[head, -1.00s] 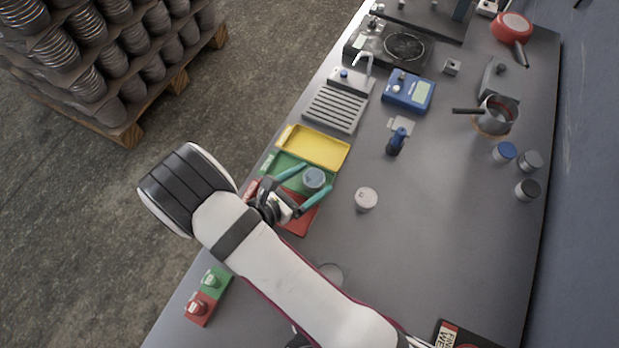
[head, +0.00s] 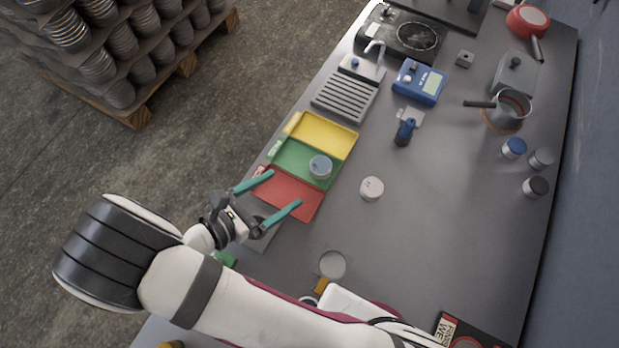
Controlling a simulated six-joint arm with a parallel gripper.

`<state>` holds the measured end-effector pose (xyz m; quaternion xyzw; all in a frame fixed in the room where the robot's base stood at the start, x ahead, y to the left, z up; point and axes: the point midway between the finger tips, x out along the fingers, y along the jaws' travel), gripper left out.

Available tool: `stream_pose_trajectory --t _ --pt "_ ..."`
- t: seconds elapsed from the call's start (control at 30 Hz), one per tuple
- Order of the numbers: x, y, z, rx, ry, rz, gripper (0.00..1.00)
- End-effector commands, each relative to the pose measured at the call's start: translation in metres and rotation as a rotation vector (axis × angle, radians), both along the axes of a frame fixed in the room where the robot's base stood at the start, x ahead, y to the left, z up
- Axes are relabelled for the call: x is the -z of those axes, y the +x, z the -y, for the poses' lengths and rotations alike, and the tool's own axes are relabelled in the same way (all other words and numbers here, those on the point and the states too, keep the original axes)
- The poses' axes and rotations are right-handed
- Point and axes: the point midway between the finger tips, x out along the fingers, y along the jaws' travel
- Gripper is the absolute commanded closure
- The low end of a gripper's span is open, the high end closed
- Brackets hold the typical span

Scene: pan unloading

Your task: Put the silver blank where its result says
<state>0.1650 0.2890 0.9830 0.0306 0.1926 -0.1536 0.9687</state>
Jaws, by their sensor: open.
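The silver blank (head: 320,167), a short round piece with a grey-blue top, sits on the green tray (head: 290,160), toward its right end. The yellow tray (head: 325,132) lies beyond the green one and the red tray (head: 285,196) lies on the near side; both look empty. My gripper (head: 270,195) is open and empty, its two teal fingers spread over the red tray's near left side, apart from the blank. What the blank's result is, I cannot read. A blue meter (head: 419,82) with a pale display stands further back.
A white round lidded container (head: 371,188) stands right of the trays. A pale disc (head: 332,265) lies nearer. A slotted grey rack (head: 345,97) and a blue-handled tool (head: 405,131) are behind. A saucepan (head: 511,107) and several jars stand at right. The table's middle right is clear.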

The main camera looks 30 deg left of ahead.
Motion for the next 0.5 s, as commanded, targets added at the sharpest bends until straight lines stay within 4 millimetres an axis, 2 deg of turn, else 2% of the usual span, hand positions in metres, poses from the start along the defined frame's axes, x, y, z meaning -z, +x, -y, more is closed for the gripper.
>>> stream_pose_trajectory --t 0.07,0.17,0.27,0.3,0.33,0.4,0.5 --pt "-0.002 0.001 0.002 0.014 0.007 -0.001 0.09" --pt "-0.023 0.023 0.027 0.200 0.097 -0.015 0.09" --pt "-0.064 0.052 0.097 0.653 0.315 -0.019 0.09" --pt "-0.081 0.056 0.132 0.879 0.427 -0.007 0.09" --pt "-0.093 0.055 0.157 1.051 0.512 0.007 0.09" --pt "-0.116 0.040 0.209 1.468 0.727 0.064 0.09" --pt "-0.140 0.003 0.253 2.047 1.057 0.197 0.09"
